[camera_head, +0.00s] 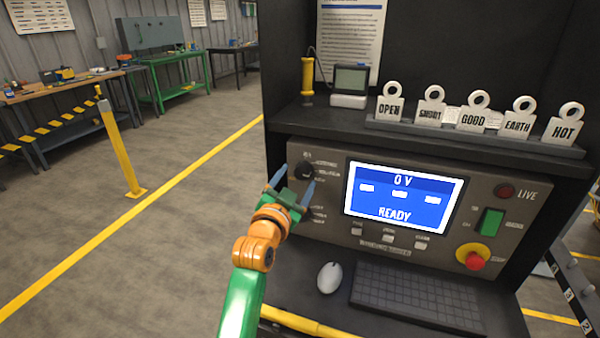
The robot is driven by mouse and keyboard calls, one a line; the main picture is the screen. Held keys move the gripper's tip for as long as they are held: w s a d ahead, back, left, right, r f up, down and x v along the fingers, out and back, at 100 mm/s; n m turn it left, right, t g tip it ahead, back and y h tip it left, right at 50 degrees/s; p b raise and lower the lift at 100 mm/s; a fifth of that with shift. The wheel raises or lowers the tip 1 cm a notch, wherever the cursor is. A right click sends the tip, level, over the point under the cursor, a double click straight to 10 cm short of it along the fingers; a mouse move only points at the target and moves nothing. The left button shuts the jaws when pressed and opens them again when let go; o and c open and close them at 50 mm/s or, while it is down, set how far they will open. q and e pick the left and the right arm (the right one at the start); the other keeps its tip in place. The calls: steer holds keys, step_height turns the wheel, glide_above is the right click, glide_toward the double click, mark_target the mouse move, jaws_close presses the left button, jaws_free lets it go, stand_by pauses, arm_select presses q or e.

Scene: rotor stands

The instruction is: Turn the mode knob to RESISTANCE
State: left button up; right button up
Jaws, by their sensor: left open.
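The mode knob (305,172) is a dark round knob at the upper left of the grey control panel, left of the screen. The small labels around it are too blurred to read. My left gripper (294,182) is open in front of the panel's left side. Its two blue fingertips are apart, one to the left of the knob and one just below it. I cannot tell whether either touches the knob. The blue screen (403,195) reads "0 V" and "READY". My right gripper is not in view.
A mouse (329,277) and keyboard (420,298) lie below. Tags, including a HOT tag (564,130), stand on the shelf above. Open floor lies left.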

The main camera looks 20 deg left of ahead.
mark_target(301, 175)
arm_select(q)
steer(key=w, duration=0.1)
steer(key=w+f, duration=0.1)
steer(key=w, duration=0.1)
steer(key=shift+w, duration=0.15)
steer(key=shift+s+r, duration=0.2)
steer(key=shift+s, duration=0.05)
steer(key=shift+c, duration=0.8)
jaws_close()
steer(key=shift+r, duration=0.1)
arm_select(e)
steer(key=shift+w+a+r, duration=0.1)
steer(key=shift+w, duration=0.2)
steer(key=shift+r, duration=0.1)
arm_select(q)
steer(key=n+p, duration=0.2)
steer(key=n, duration=0.1)
steer(key=shift+r+p, duration=0.2)
steer(key=shift+p, duration=0.1)
steer(key=n+p, duration=0.1)
steer(key=n, duration=0.2)
steer(key=shift+p, duration=0.35)
steer(key=shift+a+f+n+p, duration=0.1)
steer(key=shift+n+p, duration=0.35)
steer(key=shift+n, duration=0.85)
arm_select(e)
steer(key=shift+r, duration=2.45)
